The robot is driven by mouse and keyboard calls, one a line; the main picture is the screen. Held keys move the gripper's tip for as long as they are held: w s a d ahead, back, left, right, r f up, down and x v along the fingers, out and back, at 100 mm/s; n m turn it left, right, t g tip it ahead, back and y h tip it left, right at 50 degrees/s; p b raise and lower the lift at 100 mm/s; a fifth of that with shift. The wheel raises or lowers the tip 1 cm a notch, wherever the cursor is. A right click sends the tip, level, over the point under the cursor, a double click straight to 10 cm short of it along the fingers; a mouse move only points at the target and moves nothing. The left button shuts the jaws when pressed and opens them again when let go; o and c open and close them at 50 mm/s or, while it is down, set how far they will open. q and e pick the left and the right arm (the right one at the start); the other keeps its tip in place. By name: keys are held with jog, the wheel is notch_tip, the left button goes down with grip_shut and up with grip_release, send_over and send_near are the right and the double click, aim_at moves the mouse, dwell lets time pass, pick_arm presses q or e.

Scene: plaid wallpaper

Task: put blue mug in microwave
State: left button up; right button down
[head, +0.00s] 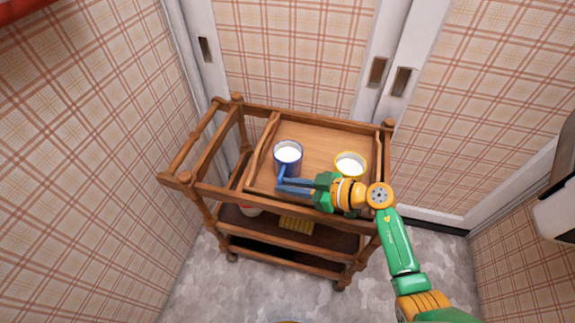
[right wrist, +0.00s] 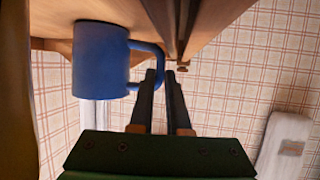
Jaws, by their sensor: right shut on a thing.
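The blue mug (head: 288,156), with white contents, stands on the top tray of a wooden cart in the head view, left of the tray's middle. My right gripper (head: 281,186) reaches in from the right and is shut on the mug's handle. In the right wrist view the blue mug (right wrist: 101,62) is at upper left, its handle at the fingertips of the right gripper (right wrist: 160,76). The mug's body is outside the fingers. My left gripper is not in view. I cannot make out a microwave in either view.
A yellow mug (head: 350,164) with white contents stands on the tray (head: 322,134), right of the blue mug and close to my right wrist. The wooden cart (head: 190,180) has raised rails. Its lower shelf holds a yellow item (head: 297,225). Plaid panels stand behind; grey floor is in front.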

jog(key=shift+w+r, duration=0.1)
dwell(0.5)
jog(key=shift+r+p, duration=0.55)
jog(key=shift+r, duration=0.3)
jog(key=s+a+r+p, duration=0.4)
jog(key=s+r+p, duration=0.1)
jog(key=r+p, duration=0.2)
jog(key=s+a+r+p, duration=0.5)
jog(key=s+r+p, duration=0.1)
jog(key=r, duration=0.4)
jog(key=shift+p, duration=0.45)
jog(key=shift+d, duration=0.1)
